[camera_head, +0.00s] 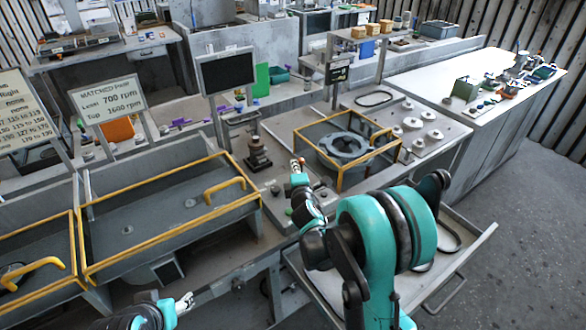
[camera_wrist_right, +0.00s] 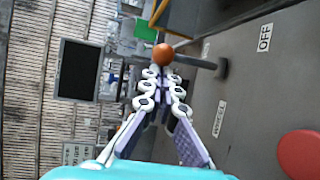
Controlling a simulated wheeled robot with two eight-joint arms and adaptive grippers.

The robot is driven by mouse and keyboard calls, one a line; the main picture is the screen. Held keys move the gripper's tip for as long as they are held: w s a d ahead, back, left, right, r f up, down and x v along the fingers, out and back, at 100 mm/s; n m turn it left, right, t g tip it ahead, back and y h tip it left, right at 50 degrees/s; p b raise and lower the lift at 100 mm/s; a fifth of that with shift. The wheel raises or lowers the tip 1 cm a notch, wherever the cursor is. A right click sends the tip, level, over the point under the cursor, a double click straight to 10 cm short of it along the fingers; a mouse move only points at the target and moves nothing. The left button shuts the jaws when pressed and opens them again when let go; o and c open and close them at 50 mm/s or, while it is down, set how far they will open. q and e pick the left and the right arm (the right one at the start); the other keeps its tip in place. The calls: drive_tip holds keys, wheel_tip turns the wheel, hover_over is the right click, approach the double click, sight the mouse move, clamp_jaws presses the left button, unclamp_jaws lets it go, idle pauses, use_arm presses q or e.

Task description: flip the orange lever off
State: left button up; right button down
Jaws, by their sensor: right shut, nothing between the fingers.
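The orange lever shows in the right wrist view as a round orange knob (camera_wrist_right: 163,54) on a dark stem that runs right to a dark pivot on the grey panel. An "OFF" label (camera_wrist_right: 265,37) is on the panel, up and right of the knob. My right gripper (camera_wrist_right: 163,80) is shut and empty, its fingertips just below the knob in that view; I cannot tell whether they touch it. In the head view the right gripper (camera_head: 297,165) is over the console, and the knob is a tiny orange spot beside its tips. My left gripper (camera_head: 185,302) is low at the left, its jaws unclear.
A red rounded part (camera_wrist_right: 302,152) is at the right of the wrist view. A yellow-framed guard (camera_head: 370,151) around a grey ring stands right of my right gripper. A dark stepped fixture (camera_head: 258,155) stands to its left. An open drawer (camera_head: 465,255) is in front.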

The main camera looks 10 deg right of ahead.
drive_tip(key=shift+s+d+f+b, duration=0.2)
drive_tip(key=shift+s+b, duration=0.1)
drive_tip(key=shift+s, duration=0.15)
drive_tip(key=shift+s+d+f+b, duration=0.2)
drive_tip(key=shift+s+b, duration=0.1)
drive_tip(key=shift+s, duration=0.15)
drive_tip(key=shift+s+d+f+b, duration=0.1)
drive_tip(key=shift+s+d+b, duration=0.15)
drive_tip(key=shift+s, duration=0.2)
drive_tip(key=shift+r, duration=0.1)
drive_tip(key=v, duration=1.2)
drive_tip(key=shift+s, duration=0.1)
drive_tip(key=s+f+m+g+y, duration=0.1)
drive_tip(key=s+m+g, duration=0.3)
drive_tip(key=s+m, duration=0.4)
drive_tip(key=s+a+f+m+g+y, duration=0.1)
drive_tip(key=s+m+g, duration=0.3)
drive_tip(key=s+m, duration=0.5)
drive_tip(key=s+f, duration=0.1)
drive_tip(key=s, duration=0.4)
drive_tip(key=shift+s+a+m+g, duration=0.25)
drive_tip(key=shift+m+g, duration=0.05)
drive_tip(key=shift+g, duration=0.1)
